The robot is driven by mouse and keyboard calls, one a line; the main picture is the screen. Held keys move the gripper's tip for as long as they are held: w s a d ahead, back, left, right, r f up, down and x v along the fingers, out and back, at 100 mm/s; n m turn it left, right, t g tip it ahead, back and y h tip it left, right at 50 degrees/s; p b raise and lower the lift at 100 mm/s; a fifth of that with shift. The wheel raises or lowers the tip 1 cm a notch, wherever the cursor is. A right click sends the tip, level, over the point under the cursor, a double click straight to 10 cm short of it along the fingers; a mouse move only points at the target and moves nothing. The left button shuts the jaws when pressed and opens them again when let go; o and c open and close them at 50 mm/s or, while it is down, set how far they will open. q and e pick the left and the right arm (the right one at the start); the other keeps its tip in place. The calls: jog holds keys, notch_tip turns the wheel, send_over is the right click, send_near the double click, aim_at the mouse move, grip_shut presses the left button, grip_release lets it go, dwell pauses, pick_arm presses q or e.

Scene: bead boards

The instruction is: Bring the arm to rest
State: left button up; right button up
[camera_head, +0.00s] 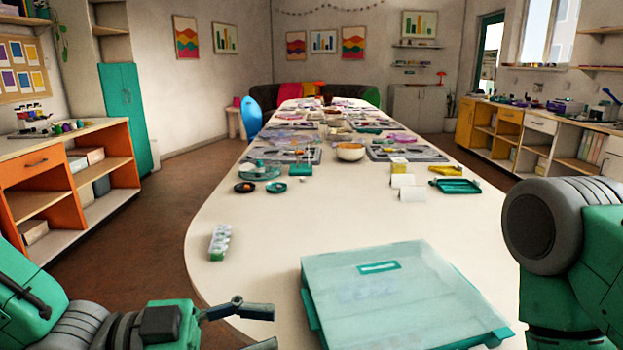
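My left gripper (268,327) is at the bottom of the head view, its arm coming in from the lower left. Its two dark fingers are spread apart with nothing between them, and the lower finger is partly cut off by the frame edge. It is left of a large teal case with a translucent lid (400,295) at the table's near end, with a gap between them. My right arm stands at the right edge; its gripper is out of view.
The long white table (240,270) runs away from me. A small pill-box-like strip (220,242) lies near its left edge. Farther back are a teal tray (455,186), a bowl (350,152) and several bead boards. The table between strip and case is clear.

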pick_arm(q)
jog(key=s+a+f+n+t+y+p, duration=0.1)
jog(key=a+f+n+y, duration=0.1)
jog(key=f+n+y, duration=0.3)
jog(key=a+f+n+p, duration=0.1)
jog(key=a+f+n, duration=0.1)
jog(key=f, duration=0.6)
jog(key=s+a+f+n+t+y+p, duration=0.1)
jog(key=a+f+n+y, duration=0.25)
jog(key=f, duration=0.25)
jog(key=s+a+f+n+g+y+p, duration=0.2)
jog(key=s+a+f+n+g+y, duration=0.2)
jog(key=s+a+f+n+y, duration=0.4)
jog(key=s+a+f+y, duration=0.1)
jog(key=s+a+f, duration=0.2)
jog(key=s+a, duration=0.3)
jog(key=shift+s+a+f, duration=0.3)
jog(key=shift+a+f, duration=0.1)
jog(key=shift+a, duration=0.4)
pick_arm(e)
jog(key=r, duration=0.5)
jog(key=shift+a+r, duration=0.2)
jog(key=shift+a, duration=0.1)
pick_arm(q)
jog(key=shift+w+d, duration=0.1)
jog(key=shift+w, duration=0.05)
